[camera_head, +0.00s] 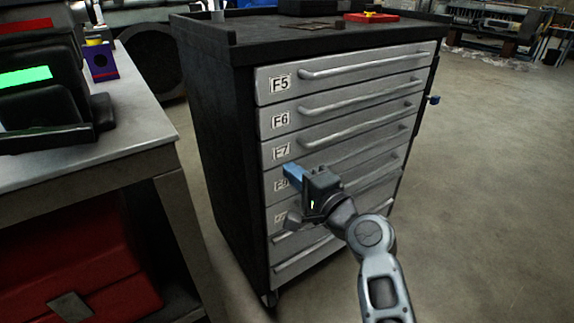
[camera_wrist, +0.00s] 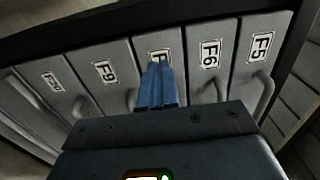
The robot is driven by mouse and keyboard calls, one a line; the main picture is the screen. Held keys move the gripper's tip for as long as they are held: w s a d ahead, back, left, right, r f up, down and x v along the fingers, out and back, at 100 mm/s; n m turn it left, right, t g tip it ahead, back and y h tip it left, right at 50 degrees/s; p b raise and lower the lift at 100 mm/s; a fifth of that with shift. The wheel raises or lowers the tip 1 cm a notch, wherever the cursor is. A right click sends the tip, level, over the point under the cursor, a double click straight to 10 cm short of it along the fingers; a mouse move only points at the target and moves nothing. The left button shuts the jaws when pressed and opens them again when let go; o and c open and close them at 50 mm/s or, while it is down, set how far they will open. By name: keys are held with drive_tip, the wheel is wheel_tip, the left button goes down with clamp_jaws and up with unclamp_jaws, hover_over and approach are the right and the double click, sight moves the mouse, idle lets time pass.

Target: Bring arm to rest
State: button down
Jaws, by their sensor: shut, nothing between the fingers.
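My gripper (camera_head: 291,172) is in front of the drawer cabinet (camera_head: 207,130) in the head view, near the left part of its drawer fronts. Its blue fingers are together with nothing between them. In the wrist view my gripper (camera_wrist: 157,75) points toward the drawer fronts, its fingertips over the label of the middle drawer. I cannot tell whether the fingertips touch the front. My arm reaches up from the lower right, bent at the wrist. The drawers labelled F5 (camera_head: 335,77), F6 (camera_head: 335,110) and F7 (camera_head: 335,140) look closed. My gripper and wrist hide parts of the lower drawers.
A workbench (camera_head: 150,140) with dark bins (camera_head: 45,100) and a small purple box (camera_head: 101,62) stands at the left. A red case (camera_head: 80,262) sits below it. A red tray (camera_head: 371,17) lies on the cabinet top. Open floor (camera_head: 490,190) is at the right.

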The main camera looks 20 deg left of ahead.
drive_tip(key=s+d+f+t+h, duration=0.1)
drive_tip(key=s+d+f+h, duration=0.1)
drive_tip(key=s+d+f, duration=0.4)
drive_tip(key=s+d+f+t+h+p, duration=0.15)
drive_tip(key=s+d, duration=0.25)
drive_tip(key=d, duration=0.4)
drive_tip(key=s+d+f+h+b, duration=0.1)
drive_tip(key=s+d+f+h, duration=0.1)
drive_tip(key=s+d+f, duration=0.4)
drive_tip(key=s+d+f+n+t+h, duration=0.15)
drive_tip(key=s+d+h, duration=0.45)
drive_tip(key=s+d, duration=0.7)
drive_tip(key=s+d+r+n+h, duration=0.25)
drive_tip(key=s+r, duration=0.35)
drive_tip(key=s, duration=0.4)
drive_tip(key=s+d+r+n+h, duration=0.1)
drive_tip(key=s+d+r+n, duration=0.15)
drive_tip(key=s+r, duration=0.55)
wheel_tip(320, 180, up, 17)
drive_tip(key=s+p, duration=0.1)
drive_tip(key=p, duration=1.7)
drive_tip(key=shift+s+n, duration=0.35)
drive_tip(key=shift+a+f, duration=0.15)
drive_tip(key=shift+a, duration=0.05)
